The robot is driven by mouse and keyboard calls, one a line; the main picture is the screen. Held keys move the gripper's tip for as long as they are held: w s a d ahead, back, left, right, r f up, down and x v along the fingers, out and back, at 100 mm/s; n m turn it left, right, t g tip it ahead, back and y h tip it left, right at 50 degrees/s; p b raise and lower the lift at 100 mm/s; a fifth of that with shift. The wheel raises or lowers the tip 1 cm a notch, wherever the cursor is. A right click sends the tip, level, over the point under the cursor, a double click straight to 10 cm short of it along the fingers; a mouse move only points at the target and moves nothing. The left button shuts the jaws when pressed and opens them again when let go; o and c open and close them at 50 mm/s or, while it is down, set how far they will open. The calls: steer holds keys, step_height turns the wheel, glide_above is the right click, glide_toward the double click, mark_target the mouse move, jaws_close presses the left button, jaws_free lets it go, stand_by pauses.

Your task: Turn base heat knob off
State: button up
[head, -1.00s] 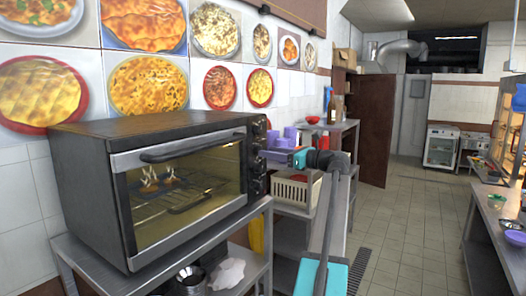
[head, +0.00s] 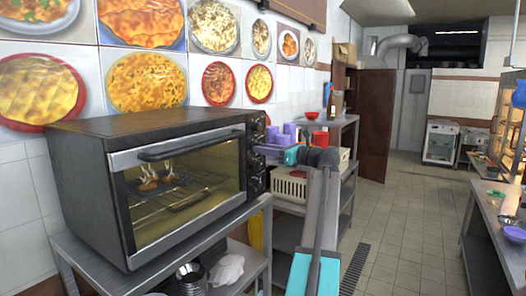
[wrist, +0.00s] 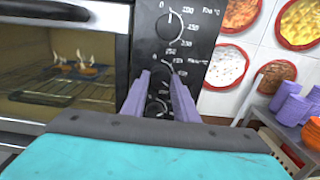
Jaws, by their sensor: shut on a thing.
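The black toaster oven (head: 150,185) stands on a metal stand, with its door closed and food on the rack inside. Its control panel (head: 257,180) is on the right side of the front, with several knobs in a column. In the wrist view, an upper knob (wrist: 170,26) with a white pointer and number scale is free. My gripper (wrist: 162,72) has its purple fingers against the panel, closed around a knob lower down. The fingers hide most of this knob, so its pointer cannot be read. My gripper also shows side-on in the head view (head: 262,152).
A cream basket (head: 291,188) and purple cups (head: 290,130) are on the shelving just beyond the oven, near my arm. A red container (head: 320,138) stands there too. The tiled floor (head: 400,220) to the right is clear.

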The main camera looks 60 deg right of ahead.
stand_by(0.3)
steer(key=shift+d+r+n, duration=0.1)
steer(key=shift+r+n, duration=0.1)
steer(key=shift+n, duration=0.3)
stand_by(0.5)
steer(key=shift+n+b, duration=0.35)
steer(key=shift+n, duration=0.05)
steer(key=shift+r+n+b, duration=0.1)
steer(key=shift+n+b, duration=7.7)
steer(key=shift+n, duration=3.3)
